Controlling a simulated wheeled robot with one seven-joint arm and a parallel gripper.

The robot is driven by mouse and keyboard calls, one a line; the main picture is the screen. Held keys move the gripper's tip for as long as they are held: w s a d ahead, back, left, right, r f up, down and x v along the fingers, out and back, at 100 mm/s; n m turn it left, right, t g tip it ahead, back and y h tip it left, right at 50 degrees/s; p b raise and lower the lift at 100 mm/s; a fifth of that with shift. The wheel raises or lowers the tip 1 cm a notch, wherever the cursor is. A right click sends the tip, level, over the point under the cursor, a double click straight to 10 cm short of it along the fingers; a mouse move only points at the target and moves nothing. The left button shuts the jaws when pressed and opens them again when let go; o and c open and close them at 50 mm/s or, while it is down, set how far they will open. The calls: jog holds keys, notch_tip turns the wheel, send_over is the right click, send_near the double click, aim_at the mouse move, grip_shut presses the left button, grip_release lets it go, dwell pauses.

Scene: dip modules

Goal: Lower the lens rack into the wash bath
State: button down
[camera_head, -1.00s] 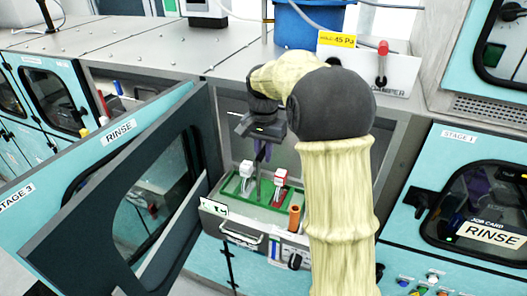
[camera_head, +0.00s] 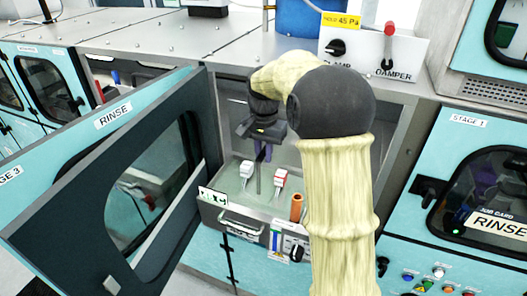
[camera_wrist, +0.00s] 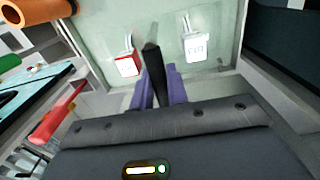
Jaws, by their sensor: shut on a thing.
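My gripper (camera_head: 262,152) is inside the open bay, above the wash bath (camera_head: 262,212). Its purple fingers (camera_wrist: 156,88) are shut on a dark upright bar (camera_wrist: 152,62), seemingly the lens rack's handle. The bar also shows below the fingers in the head view (camera_head: 258,180). It runs down to the bath's pale, cloudy surface. The rack's green frame is hidden, apparently under that surface. A white block (camera_head: 247,170) and a red-and-white block (camera_head: 281,178) show on either side of the bar, and both also appear in the wrist view.
The bay's dark-framed door (camera_head: 100,205) stands open at the left. An orange cylinder (camera_head: 297,206) stands at the bath's right front corner, close to my arm. A front panel with a handle (camera_head: 243,226) lies below the bath. Bay walls stand close around my gripper.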

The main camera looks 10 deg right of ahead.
jog(key=shift+f+b, duration=1)
jog(key=shift+f, duration=0.8)
jog(key=c, duration=1.3)
grip_release()
notch_tip(320, 180, up, 17)
jog(key=b, duration=0.1)
jog(key=shift+r, duration=0.2)
